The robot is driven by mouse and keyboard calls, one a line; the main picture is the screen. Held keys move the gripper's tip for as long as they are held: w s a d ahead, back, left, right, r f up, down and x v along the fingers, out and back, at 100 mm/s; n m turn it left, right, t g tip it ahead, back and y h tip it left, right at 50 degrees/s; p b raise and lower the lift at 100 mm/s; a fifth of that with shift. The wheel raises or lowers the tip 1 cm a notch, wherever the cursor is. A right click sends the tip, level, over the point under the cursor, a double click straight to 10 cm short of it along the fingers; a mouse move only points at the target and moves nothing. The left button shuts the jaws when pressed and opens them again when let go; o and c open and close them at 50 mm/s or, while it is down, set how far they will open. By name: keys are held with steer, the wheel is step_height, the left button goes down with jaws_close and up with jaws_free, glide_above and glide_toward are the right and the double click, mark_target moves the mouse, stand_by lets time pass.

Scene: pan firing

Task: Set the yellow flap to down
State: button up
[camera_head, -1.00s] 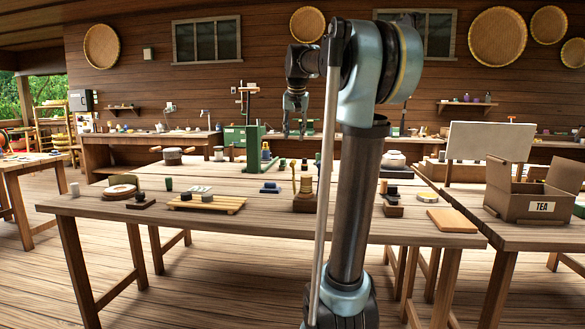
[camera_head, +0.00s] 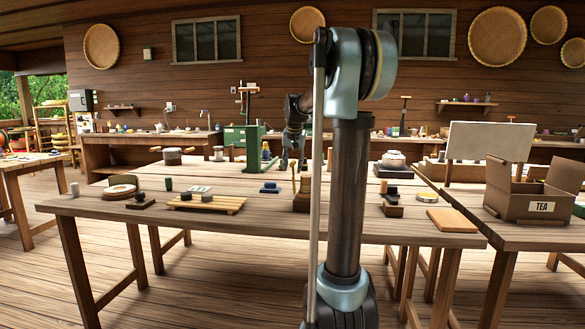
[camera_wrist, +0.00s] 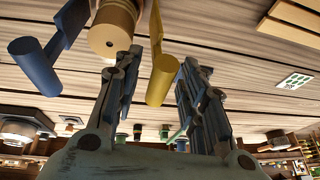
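The yellow flap (camera_wrist: 163,77), a bar with a rounded grip, shows in the wrist view between my gripper's spread fingers. A gap shows to the left finger; I cannot tell whether it touches the right one. In the head view the yellow flap (camera_head: 306,183) looks upright on a small wooden stand (camera_head: 301,204). A blue flap (camera_wrist: 36,66) sits on the other side of a round wooden post (camera_wrist: 112,28) in the wrist view. My gripper (camera_wrist: 158,65) is open; in the head view my gripper (camera_head: 292,168) is just above the stand, partly beside my arm.
The stand is on a wooden table (camera_head: 130,225). A dark block on a wooden base (camera_head: 392,205) and a flat board (camera_head: 452,220) are to the right. A green post device (camera_head: 252,150) stands behind.

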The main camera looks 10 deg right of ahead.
steer(key=shift+w+f, duration=0.1)
steer(key=shift+f, duration=0.1)
jaws_close()
steer(key=shift+a, duration=0.1)
